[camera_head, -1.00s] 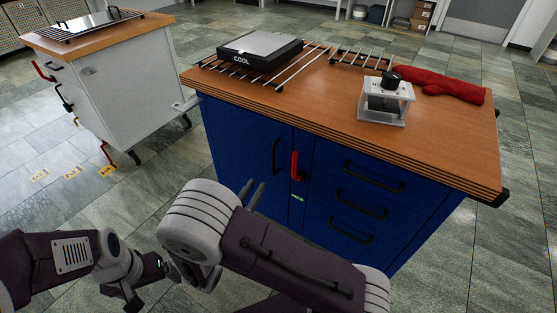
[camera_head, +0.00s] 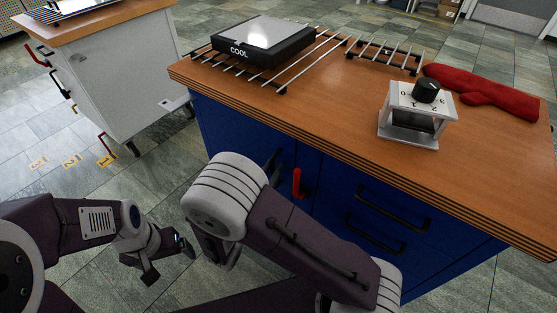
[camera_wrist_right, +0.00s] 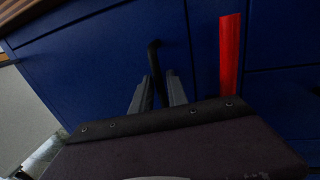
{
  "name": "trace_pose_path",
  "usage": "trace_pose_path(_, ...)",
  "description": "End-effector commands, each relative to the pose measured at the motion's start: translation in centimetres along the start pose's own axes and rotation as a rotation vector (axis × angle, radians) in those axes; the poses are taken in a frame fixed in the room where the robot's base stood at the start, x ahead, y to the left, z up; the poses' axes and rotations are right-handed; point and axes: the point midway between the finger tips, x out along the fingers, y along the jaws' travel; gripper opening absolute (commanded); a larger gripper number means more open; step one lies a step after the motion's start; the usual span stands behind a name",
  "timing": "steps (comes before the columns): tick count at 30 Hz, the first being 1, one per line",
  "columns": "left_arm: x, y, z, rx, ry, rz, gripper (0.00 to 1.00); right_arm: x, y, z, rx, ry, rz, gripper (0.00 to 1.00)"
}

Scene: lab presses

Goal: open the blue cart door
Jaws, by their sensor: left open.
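The blue cart door (camera_head: 225,128) is on the left of the cart front, flush with it and shut. Its black bar handle (camera_wrist_right: 153,60) stands upright, and a red latch (camera_head: 297,184) is just to its right. In the right wrist view, my right gripper (camera_wrist_right: 157,86) is open, with its two fingers on either side of the lower part of the handle. I see gaps beside the bar; contact is not clear. In the head view, my right arm hides these fingers. My left gripper (camera_head: 170,258) is open and empty, low over the floor at left.
On the wooden cart top (camera_head: 330,125) are a black hot plate (camera_head: 262,42), metal racks, a small white device with a knob (camera_head: 415,115) and a red mitt (camera_head: 485,92). Drawers (camera_head: 390,208) are to the right. A white cart (camera_head: 115,75) stands left, with floor between the carts.

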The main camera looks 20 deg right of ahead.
Motion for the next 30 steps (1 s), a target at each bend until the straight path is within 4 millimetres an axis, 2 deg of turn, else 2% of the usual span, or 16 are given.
trace_pose_path(8,0.11,-0.01,0.03,0.000,0.000,0.000,0.89,0.11,-0.05,0.06,0.000,0.000,0.004,0.19)
trace_pose_path(10,0.11,-0.01,0.03,0.000,0.000,0.000,0.89,0.11,-0.05,0.05,0.000,0.000,0.004,0.00)
trace_pose_path(30,0.13,-0.01,0.02,0.000,0.000,0.000,0.89,0.12,-0.09,-0.04,0.000,0.002,0.002,0.00)
